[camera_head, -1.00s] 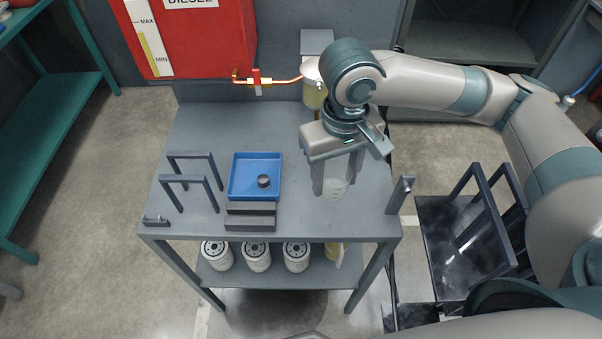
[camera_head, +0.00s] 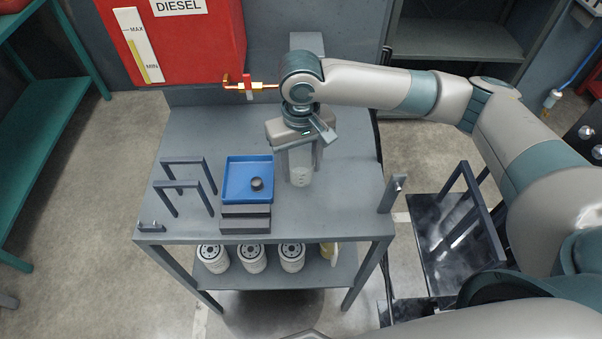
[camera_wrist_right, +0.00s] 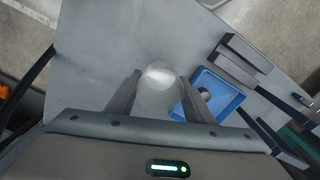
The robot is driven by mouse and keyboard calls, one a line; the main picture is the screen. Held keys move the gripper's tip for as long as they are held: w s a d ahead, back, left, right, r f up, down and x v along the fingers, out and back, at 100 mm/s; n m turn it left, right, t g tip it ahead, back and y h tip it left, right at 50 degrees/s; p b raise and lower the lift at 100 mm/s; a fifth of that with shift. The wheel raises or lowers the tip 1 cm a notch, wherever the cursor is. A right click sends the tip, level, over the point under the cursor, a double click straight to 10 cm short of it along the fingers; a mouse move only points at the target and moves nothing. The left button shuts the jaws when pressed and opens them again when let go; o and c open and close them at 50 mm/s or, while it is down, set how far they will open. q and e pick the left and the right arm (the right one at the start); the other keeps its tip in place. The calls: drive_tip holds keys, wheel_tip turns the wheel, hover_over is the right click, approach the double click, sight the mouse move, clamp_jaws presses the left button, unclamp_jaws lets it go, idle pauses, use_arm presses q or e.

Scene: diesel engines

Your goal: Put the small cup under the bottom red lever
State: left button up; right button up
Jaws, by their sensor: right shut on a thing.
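My right gripper (camera_head: 301,164) is shut on the small cup (camera_head: 301,178), a pale translucent cup, over the table to the right of the blue tray. In the right wrist view the cup (camera_wrist_right: 158,88) sits between the two fingers. I cannot tell whether its base touches the table. A red lever (camera_head: 248,88) sits on the copper pipe coming from the red diesel tank (camera_head: 185,45), behind and to the left of the cup. My arm hides the right end of the pipe. My left gripper is not in view.
The blue tray (camera_head: 230,197) holds a small dark round part (camera_head: 257,184). Grey frames (camera_head: 190,187) stand at the table's left, and a grey post (camera_head: 391,194) at its right edge. White filters (camera_head: 252,257) are on the lower shelf. The table (camera_head: 205,130) is clear below the lever.

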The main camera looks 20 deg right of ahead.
sight(301, 176)
drive_tip(key=shift+f, duration=0.4)
wheel_tip(301, 176, down, 2)
drive_tip(key=shift+f+p, duration=0.1)
drive_tip(key=shift+p, duration=0.3)
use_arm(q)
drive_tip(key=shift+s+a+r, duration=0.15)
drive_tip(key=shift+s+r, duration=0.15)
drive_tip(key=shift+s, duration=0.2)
use_arm(e)
drive_tip(key=shift+f, duration=0.35)
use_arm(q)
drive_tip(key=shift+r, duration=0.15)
use_arm(e)
drive_tip(key=shift+f, duration=0.1)
drive_tip(key=o, duration=1)
